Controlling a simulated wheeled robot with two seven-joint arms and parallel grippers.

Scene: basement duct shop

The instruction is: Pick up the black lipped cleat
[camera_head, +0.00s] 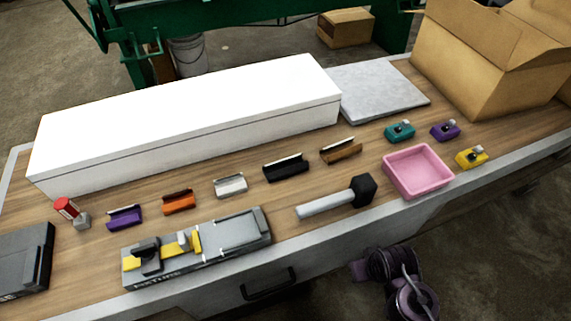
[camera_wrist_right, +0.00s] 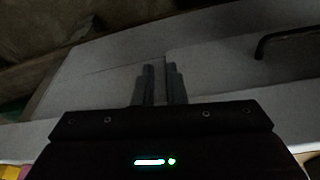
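The black lipped cleat (camera_head: 286,168) lies on the wooden bench top in the head view, between a white cleat (camera_head: 230,185) on its left and a brown cleat (camera_head: 341,150) on its right. A pale strip runs along its upper edge. Nothing touches it. My right gripper (camera_wrist_right: 160,70) shows only in the right wrist view, over the grey bench front. Its two fingers stand close together with a narrow gap and nothing seen between them; whether this counts as open or shut is unclear. My left gripper is out of view.
A long white box (camera_head: 190,125) stands behind the cleats. Orange (camera_head: 179,202) and purple (camera_head: 125,217) cleats lie farther left. In front are a grey fixture (camera_head: 230,235) and a mallet (camera_head: 335,198). A pink tray (camera_head: 417,171) and cardboard box (camera_head: 480,65) are at right.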

